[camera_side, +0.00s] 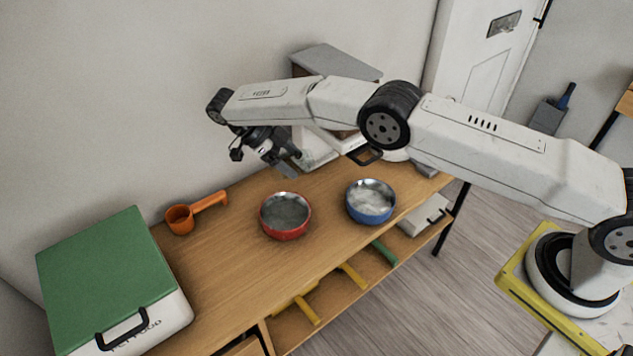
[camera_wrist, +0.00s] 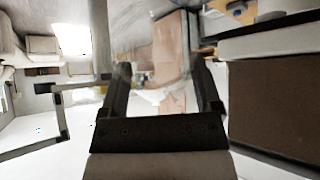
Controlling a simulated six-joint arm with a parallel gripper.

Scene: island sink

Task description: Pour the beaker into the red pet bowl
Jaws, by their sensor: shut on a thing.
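The red pet bowl (camera_side: 285,232) stands upright on the wooden table, with a grey metal inside. My gripper (camera_side: 287,167) is above and behind it, beside the wall. In the wrist view my gripper (camera_wrist: 163,78) has its two dark fingers on either side of a clear, see-through thing, the beaker (camera_wrist: 160,100). The beaker's outline is faint, and I cannot tell its fill or exact tilt. In the side view it is not clearly distinguishable from the fingers.
A blue bowl (camera_side: 371,216) stands right of the red one. An orange scoop (camera_side: 180,218) lies at the left, near a green-lidded pet food box (camera_side: 105,255). A white and grey container (camera_side: 335,62) stands behind my arm. The shelf below holds yellow and green items.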

